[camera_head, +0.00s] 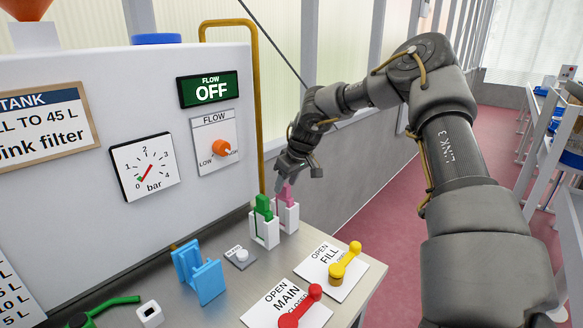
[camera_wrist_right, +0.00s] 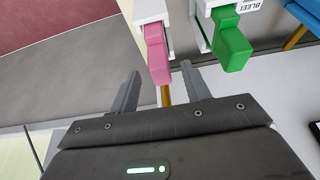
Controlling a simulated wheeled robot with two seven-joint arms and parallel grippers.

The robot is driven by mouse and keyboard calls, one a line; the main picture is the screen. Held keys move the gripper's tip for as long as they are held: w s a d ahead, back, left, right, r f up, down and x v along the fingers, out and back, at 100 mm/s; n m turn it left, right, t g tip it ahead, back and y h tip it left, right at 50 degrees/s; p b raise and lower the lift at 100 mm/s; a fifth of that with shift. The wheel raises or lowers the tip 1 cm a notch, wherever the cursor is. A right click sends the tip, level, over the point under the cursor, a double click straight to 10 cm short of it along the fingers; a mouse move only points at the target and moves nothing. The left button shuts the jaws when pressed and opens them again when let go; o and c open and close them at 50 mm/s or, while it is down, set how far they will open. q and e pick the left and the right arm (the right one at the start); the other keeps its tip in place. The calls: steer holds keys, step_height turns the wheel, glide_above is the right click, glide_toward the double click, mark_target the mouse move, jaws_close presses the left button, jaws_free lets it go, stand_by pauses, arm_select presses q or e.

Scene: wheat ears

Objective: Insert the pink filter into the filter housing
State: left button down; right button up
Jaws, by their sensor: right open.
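The pink filter (camera_head: 286,194) stands in a white holder (camera_head: 288,218) at the back right of the bench. In the right wrist view the pink filter (camera_wrist_right: 157,55) shows between and beyond the fingertips. My right gripper (camera_head: 281,182) is open and empty, just above the pink filter; I cannot tell whether a finger touches it. A green filter (camera_head: 263,208) stands in a second white holder beside it, and it also shows in the right wrist view (camera_wrist_right: 232,42). A blue bracket-like part (camera_head: 207,279) on the bench may be the filter housing. My left gripper is not in view.
A red handle (camera_head: 300,308) and a yellow handle (camera_head: 346,260) sit on labelled plates at the front right. A small grey button (camera_head: 241,256) lies between the blue part and the holders. The white tank panel (camera_head: 80,200) and a yellow pipe (camera_head: 257,95) stand behind.

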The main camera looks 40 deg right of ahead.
steer(key=shift+x, duration=1.25)
steer(key=shift+c, duration=0.2)
jaws_close()
steer(key=shift+r, duration=0.65)
steer(key=c, duration=0.6)
jaws_free()
jaws_close()
